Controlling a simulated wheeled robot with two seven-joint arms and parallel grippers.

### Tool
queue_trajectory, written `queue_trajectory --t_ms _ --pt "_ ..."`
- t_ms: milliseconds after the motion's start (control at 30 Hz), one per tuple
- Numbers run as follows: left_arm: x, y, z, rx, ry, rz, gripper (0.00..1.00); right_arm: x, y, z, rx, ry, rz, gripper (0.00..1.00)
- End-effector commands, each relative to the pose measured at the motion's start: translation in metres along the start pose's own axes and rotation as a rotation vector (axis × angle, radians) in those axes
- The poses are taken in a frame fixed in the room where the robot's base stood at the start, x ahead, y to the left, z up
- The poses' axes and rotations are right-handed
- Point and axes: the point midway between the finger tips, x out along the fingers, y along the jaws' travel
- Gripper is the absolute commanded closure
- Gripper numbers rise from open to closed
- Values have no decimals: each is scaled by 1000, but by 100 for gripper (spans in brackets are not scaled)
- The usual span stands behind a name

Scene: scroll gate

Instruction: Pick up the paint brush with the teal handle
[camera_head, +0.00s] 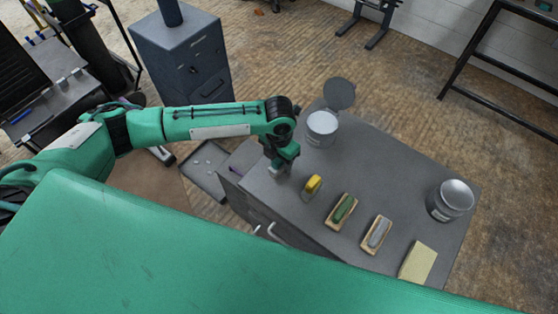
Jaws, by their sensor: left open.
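My left arm reaches in from the left, and my left gripper (279,170) points down over the left end of the grey cabinet top (375,165). It is open, its fingertips small and partly hidden by the wrist. I cannot make out a paint brush with a teal handle; one may be hidden by the gripper. The nearest tool is a yellow-handled one (313,186), just right of the gripper and apart from it. Beside that lies a wooden block tool with a green top (343,211). My right gripper is not in view.
An open paint can (321,128) with its lid raised stands just behind the gripper. A grey-topped block tool (377,233), a pale yellow block (418,262) and a closed can (453,197) are farther right. The middle of the cabinet top is clear.

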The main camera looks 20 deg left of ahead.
Motion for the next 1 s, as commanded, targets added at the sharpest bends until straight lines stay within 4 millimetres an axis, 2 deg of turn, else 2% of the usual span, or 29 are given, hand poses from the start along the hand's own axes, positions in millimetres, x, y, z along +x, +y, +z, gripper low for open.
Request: queue_trajectory --t_ms 33,200,433,600,700,1000 --pt "5 0 -1 -1 3 1 47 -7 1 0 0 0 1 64" --pt "21 0 0 0 0 1 47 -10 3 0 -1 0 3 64" --pt "23 0 0 1 -1 1 47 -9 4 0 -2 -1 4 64" --pt "23 0 0 1 -1 1 81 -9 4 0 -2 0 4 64" --pt "23 0 0 1 -1 1 97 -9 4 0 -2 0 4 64" --pt "21 0 0 0 -2 1 97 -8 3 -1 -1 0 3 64"
